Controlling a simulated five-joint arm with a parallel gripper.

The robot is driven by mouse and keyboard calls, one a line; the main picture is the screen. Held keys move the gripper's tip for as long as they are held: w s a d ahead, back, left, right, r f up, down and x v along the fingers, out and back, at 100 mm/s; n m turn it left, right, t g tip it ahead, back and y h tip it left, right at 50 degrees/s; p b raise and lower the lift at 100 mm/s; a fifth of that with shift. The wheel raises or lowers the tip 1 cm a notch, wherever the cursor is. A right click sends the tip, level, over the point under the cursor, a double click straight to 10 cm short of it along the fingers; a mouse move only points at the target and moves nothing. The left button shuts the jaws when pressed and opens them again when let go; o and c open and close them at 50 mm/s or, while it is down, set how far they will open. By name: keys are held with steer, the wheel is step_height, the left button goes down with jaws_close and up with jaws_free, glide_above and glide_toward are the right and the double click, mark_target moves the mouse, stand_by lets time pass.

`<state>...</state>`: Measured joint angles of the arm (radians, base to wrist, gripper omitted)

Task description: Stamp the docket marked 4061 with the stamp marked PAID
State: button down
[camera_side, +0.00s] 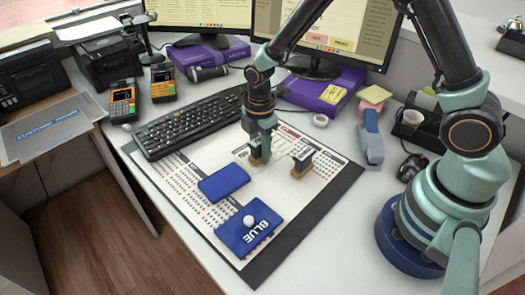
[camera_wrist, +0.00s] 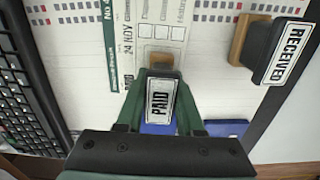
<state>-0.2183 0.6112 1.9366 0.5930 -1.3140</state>
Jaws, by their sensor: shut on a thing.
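My gripper (camera_side: 260,136) is shut on the PAID stamp, whose label (camera_wrist: 159,98) faces the wrist camera between my two green fingers (camera_wrist: 159,112). The stamp's wooden base (camera_side: 256,160) shows just below the fingers in the side view. It is upright over a white printed docket (camera_wrist: 172,14); I cannot tell whether it touches the paper. The docket's number is too small to read. The RECEIVED stamp (camera_wrist: 287,52) stands to the right of my gripper; in the side view it is the black-topped stamp with a wooden base (camera_side: 302,160).
A keyboard (camera_side: 190,122) is at left, a stapler (camera_side: 370,138) at right. Monitors stand behind.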

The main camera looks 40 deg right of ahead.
mark_target(260, 141)
steer(key=shift+f, duration=0.2)
stand_by(0.3)
steer(key=shift+r, duration=3.05)
